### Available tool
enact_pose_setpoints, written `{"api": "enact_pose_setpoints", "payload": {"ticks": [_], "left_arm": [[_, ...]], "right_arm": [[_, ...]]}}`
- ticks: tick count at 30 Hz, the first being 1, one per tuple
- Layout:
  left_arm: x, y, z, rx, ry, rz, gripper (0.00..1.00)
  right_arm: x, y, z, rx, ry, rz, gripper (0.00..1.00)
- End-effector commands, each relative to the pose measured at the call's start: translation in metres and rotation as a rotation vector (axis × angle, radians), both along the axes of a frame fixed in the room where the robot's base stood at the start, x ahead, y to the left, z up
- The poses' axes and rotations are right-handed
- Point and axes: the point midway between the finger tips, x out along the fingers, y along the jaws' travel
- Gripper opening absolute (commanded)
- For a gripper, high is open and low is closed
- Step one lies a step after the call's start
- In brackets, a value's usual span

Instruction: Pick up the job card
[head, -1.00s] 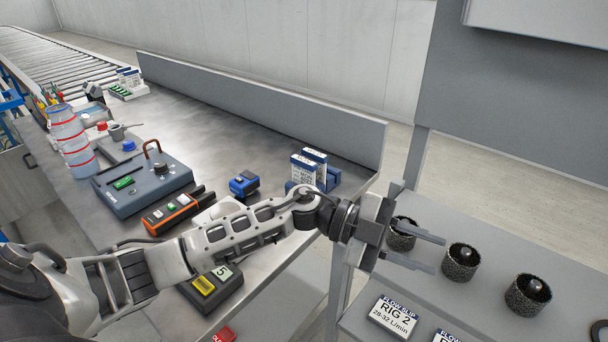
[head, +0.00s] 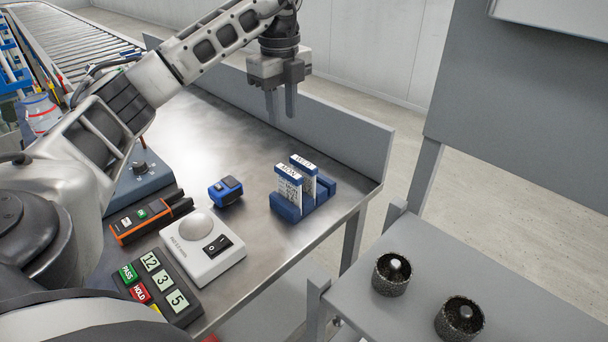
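Two white cards with blue headers stand upright in a blue slotted holder (head: 323,187) near the table's right end. The front card (head: 288,186) shows a printed block below its header; the rear card (head: 303,170) is partly hidden behind it. The header lettering is too small to read surely. My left gripper (head: 281,112) points down, open and empty, above the table's back edge, above and behind the cards in the picture. It touches neither card. My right gripper is out of view.
A small blue device (head: 225,191), a white switch box (head: 203,246), an orange-black meter (head: 146,218) and a label pad (head: 158,287) lie left of the holder. A low back wall (head: 345,136) edges the table. A grey shelf (head: 420,255) with knurled cups stands right.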

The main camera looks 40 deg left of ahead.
Motion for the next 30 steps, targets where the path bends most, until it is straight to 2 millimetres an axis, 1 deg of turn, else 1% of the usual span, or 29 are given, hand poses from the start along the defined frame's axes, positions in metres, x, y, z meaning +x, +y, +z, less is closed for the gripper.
{"api": "enact_pose_setpoints", "payload": {"ticks": [9, 12, 15, 20, 22, 26, 30], "left_arm": [[-0.001, -0.001, -0.066, 0.001, 0.007, -0.002, 0.29], [-0.001, -0.001, -0.084, -0.001, 0.006, -0.003, 0.29], [-0.001, -0.002, -0.095, -0.002, 0.004, -0.003, 0.29], [0.0, -0.003, -0.104, -0.001, 0.003, -0.004, 0.29], [0.0, -0.005, -0.111, -0.002, 0.004, -0.005, 0.29], [0.001, -0.012, -0.13, -0.003, 0.006, -0.004, 0.29], [0.002, -0.012, -0.148, -0.002, 0.004, -0.003, 0.29]], "right_arm": [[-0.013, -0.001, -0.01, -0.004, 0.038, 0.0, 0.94], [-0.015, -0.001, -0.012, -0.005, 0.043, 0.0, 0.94], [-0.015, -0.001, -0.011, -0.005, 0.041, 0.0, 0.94], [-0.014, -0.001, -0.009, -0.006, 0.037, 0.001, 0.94], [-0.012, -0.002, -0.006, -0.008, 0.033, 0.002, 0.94], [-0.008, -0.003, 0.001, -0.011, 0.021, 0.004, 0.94], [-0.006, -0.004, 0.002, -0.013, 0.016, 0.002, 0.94]]}}
